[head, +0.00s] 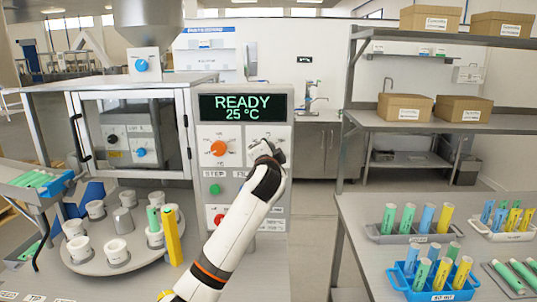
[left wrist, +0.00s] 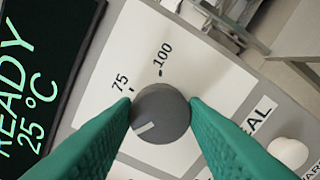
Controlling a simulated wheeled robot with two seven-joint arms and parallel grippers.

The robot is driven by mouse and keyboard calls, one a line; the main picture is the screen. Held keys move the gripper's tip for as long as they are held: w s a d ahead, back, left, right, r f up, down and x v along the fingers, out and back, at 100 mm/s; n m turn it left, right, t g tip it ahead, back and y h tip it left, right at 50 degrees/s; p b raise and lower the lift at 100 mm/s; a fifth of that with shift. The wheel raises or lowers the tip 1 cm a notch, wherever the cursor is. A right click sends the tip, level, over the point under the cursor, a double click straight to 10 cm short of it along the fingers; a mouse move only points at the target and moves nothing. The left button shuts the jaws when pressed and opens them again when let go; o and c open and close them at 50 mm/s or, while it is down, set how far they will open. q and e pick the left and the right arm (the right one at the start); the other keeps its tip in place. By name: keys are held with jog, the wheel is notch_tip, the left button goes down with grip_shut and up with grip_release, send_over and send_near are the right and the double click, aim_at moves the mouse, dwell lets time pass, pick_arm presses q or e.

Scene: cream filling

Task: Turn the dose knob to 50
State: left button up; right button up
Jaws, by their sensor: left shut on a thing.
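The grey dose knob (left wrist: 160,112) sits on the white front panel of the machine. Its white pointer line is aimed towards the lower left of the left wrist view. The printed marks 75 and 100 show above the knob; other marks are hidden by my fingers. My left gripper (left wrist: 161,106) is shut on the knob, with one green finger on each side. In the head view my left gripper (head: 269,150) is at the right part of the panel and covers the knob. My right gripper is in neither view.
The panel also bears a READY 25 °C display (head: 243,107), an orange knob (head: 218,148), a green button (head: 215,188) and a red button (head: 219,219). A round turntable (head: 82,264) with several white jars stands left. Tube racks stand on the right table (head: 350,235).

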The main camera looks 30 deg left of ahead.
pick_arm(q)
jog(key=shift+f, duration=0.15)
jog(key=o, duration=1)
jog(key=shift+c, duration=0.2)
jog(key=b+v, duration=0.3)
jog(key=v, duration=0.9)
